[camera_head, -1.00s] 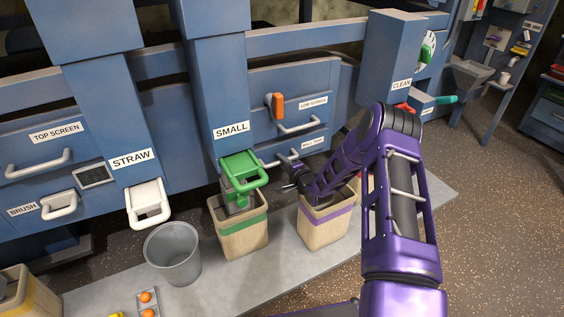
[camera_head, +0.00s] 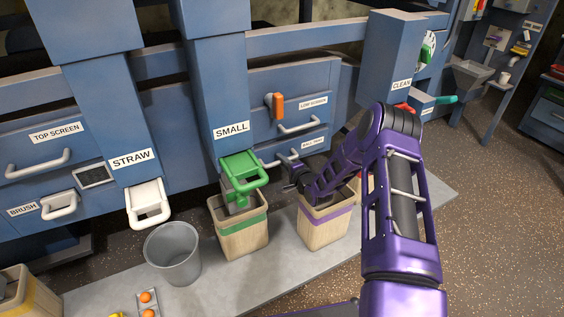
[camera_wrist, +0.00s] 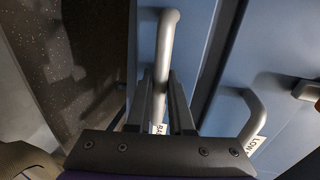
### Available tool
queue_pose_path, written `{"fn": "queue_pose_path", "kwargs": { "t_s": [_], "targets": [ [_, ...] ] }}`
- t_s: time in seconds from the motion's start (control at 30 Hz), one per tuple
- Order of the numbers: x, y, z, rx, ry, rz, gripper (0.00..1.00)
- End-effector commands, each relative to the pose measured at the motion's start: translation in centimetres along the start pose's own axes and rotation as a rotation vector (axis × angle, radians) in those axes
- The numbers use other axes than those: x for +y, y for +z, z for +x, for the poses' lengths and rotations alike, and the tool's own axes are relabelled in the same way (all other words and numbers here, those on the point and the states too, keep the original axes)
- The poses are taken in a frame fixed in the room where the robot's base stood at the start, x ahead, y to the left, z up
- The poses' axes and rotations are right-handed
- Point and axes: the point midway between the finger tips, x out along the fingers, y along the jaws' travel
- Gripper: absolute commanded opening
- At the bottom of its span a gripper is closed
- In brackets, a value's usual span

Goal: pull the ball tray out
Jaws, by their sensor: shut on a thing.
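The ball tray (camera_head: 313,142) is the blue drawer front below the low-screen drawer, and it looks pushed in. Its grey bar handle (camera_wrist: 167,40) runs between the fingers in the wrist view, beside a partly hidden label. My gripper (camera_wrist: 161,85) is shut on that handle, with one finger on each side of the bar. In the head view my gripper (camera_head: 290,172) is at the tray front, and my purple wrist hides part of the handle.
The green small-chute handle (camera_head: 244,172) sticks out close to the left of my gripper. A purple-banded bin (camera_head: 323,226) stands under my wrist, and a green-banded bin (camera_head: 243,232) is beside it. The low-screen handle (camera_head: 299,126) is just above.

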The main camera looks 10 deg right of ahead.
Motion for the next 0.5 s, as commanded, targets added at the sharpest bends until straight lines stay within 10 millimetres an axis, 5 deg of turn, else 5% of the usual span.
{"fn": "queue_pose_path", "kwargs": {
  "t_s": [0.27,0.5],
  "targets": [
    [0.3,-0.1,-1.9,0.001,0.001,0.001,0.00],
    [1.3,-0.1,-7.0,0.002,0.003,0.004,0.00]
  ]
}}
